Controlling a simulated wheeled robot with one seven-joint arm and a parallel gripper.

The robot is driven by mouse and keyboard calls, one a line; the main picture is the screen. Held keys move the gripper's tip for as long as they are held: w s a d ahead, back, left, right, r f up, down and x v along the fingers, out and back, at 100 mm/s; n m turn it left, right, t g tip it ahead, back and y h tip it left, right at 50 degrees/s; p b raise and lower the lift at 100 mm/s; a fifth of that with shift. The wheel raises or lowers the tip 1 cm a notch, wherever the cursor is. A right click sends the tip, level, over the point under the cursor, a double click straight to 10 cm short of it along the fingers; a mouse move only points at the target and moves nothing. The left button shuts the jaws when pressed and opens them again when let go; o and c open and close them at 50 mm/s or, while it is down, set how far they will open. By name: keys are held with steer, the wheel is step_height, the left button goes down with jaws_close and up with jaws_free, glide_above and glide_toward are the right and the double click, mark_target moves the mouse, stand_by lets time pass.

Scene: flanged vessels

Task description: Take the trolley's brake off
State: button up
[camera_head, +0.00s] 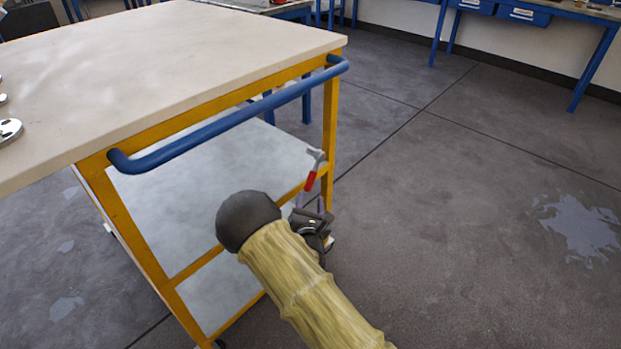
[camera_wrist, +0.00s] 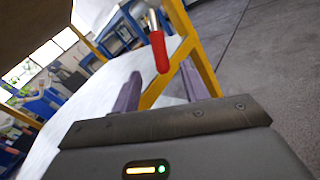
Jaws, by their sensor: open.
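The trolley has a pale top (camera_head: 170,50), a yellow frame and a blue push bar (camera_head: 230,118). Its brake lever (camera_head: 310,180), a grey metal arm with a red grip, is at the yellow corner post on the right. In the wrist view the red grip (camera_wrist: 159,52) points down, in the gap between my two purple fingers and beyond their tips. My gripper (camera_head: 310,202) is open and empty, just below the lever; its fingers also show in the wrist view (camera_wrist: 160,70). My forearm and wrist hide part of the post and lower frame.
The trolley's lower shelf (camera_head: 215,165) lies behind the lever. Round metal flanges (camera_head: 10,130) rest on the top at the left edge. The grey floor (camera_head: 450,200) to the right is clear, with blue workbenches (camera_head: 530,15) at the back.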

mark_target(310, 176)
steer(key=w, duration=0.3)
steer(key=w+b, duration=0.1)
steer(key=w, duration=0.3)
steer(key=w+b, duration=0.1)
steer(key=w, duration=0.3)
steer(key=shift+w+a, duration=0.25)
steer(key=shift+a, duration=0.05)
steer(key=shift+c, duration=0.3)
jaws_close()
